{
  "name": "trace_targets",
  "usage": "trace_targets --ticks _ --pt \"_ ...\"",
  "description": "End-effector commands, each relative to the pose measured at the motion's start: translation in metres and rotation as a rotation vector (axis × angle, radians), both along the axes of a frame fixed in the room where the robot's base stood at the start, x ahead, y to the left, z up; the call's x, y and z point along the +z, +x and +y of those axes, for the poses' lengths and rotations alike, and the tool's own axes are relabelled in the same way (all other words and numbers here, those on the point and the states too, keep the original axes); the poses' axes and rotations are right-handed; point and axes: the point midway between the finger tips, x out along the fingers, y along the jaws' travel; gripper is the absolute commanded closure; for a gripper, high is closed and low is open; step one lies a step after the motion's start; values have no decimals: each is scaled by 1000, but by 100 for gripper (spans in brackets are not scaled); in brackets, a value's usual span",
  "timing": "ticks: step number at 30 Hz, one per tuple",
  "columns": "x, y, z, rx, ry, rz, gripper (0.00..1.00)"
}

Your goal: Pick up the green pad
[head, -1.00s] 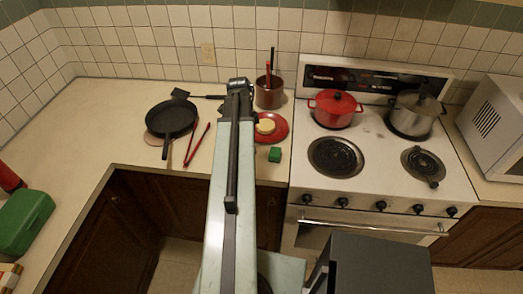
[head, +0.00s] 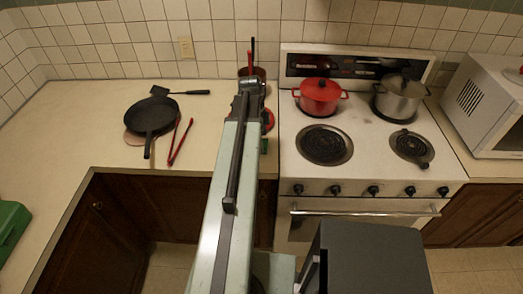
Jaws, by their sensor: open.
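The green pad (head: 264,146) is a small dark green block on the counter near its front edge, just left of the stove. My arm hides part of it. My gripper (head: 251,84) is at the far end of my raised arm, over the back of the counter. It is seen from behind and small, and it looks empty. In the picture it lies above and slightly left of the green pad. I cannot tell its height over the counter.
A red plate (head: 268,120) and a brown utensil pot (head: 258,72) are partly hidden behind my arm. Left are a black pan (head: 152,116), red tongs (head: 180,142) and a black spatula (head: 182,92). The stove (head: 365,155) holds a red pot (head: 320,97) and a steel pot (head: 399,98).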

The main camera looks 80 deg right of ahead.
Motion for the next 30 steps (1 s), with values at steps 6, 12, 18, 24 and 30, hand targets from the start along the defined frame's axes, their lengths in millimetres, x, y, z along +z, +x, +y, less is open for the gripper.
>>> trace_targets --ticks 6,12,18,24,30 --pt "-30 -3 0 0 0 0 18" --pt "-27 -3 0 1 0 0 27" --pt "-27 -2 0 2 0 0 82" --pt "-27 -2 0 3 0 0 89" --pt "-14 -2 0 3 0 0 89"
